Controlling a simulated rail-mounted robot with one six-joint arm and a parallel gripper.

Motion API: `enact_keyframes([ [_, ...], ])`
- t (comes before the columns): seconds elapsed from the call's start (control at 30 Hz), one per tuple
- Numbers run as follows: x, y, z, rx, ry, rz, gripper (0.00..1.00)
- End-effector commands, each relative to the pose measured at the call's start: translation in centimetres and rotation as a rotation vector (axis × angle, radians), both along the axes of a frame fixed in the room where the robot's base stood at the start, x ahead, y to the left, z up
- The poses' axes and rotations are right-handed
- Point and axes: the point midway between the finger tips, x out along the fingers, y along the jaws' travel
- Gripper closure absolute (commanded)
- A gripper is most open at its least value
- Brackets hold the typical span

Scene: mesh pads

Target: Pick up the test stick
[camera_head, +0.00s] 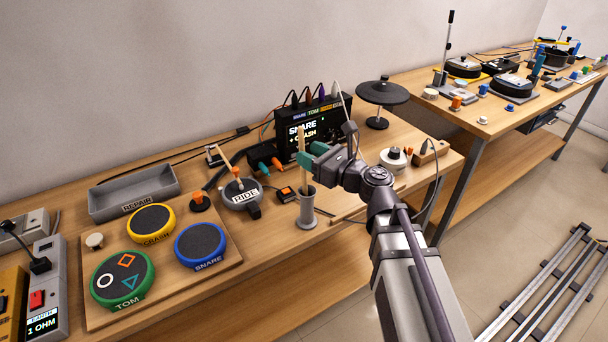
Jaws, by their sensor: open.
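A light wooden stick, which looks like the test stick (302,139), stands upright in a grey cylindrical holder (307,212) near the front edge of the bench. My gripper (304,158), with teal fingers, is at the upper part of this stick, above the holder. The jaws are open. The fingers and the arm hide part of the stick, and I cannot tell whether they touch it.
Behind my gripper stands a black module (313,124) reading "SNARE + CRASH", with cables. The TOM (122,277), CRASH (151,223) and SNARE (201,246) pads sit on a board at left. A grey REPAIR tray (134,192) is behind them. A black cymbal pad (382,93) stands behind my arm.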

Motion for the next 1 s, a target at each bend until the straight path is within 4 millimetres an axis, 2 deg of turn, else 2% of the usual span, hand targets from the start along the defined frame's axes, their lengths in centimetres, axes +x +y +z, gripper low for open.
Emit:
enact_keyframes([
  [0.2, 2.5, 3.3, -0.2, -0.001, 0.001, 0.002, 0.56],
  [0.43, 2.6, 3.5, -0.2, -0.001, 0.0, 0.001, 0.56],
  [0.9, 2.5, 3.5, -0.2, -0.001, 0.0, 0.001, 1.0],
  [1.0, 2.5, 3.5, -0.2, -0.001, 0.0, 0.001, 1.0],
])
